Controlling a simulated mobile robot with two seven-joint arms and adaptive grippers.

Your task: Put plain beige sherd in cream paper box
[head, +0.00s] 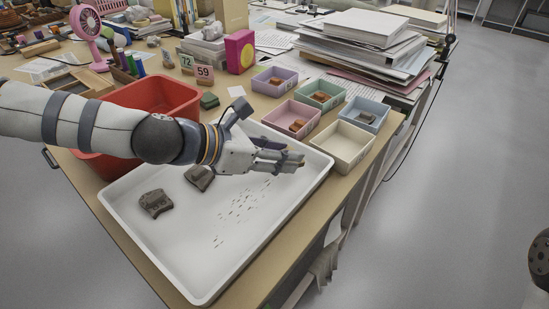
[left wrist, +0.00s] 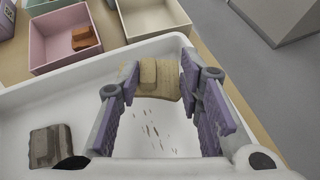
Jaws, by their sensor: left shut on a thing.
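The plain beige sherd (left wrist: 160,78) is held between the fingertips of my left gripper (left wrist: 163,85) in the left wrist view. In the head view my left gripper (head: 282,160) is over the right part of the white tray, and its fingers mostly hide the sherd. The cream paper box (head: 341,147) stands just beyond the tray's right rim, to the right of the gripper, and looks empty. It also shows at the top of the left wrist view (left wrist: 152,17), beyond the sherd. My right gripper is out of view.
The white tray (head: 187,272) holds two dark sherds (head: 155,203) (head: 200,177) and small crumbs. A red bin (head: 150,93) stands behind my left arm.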

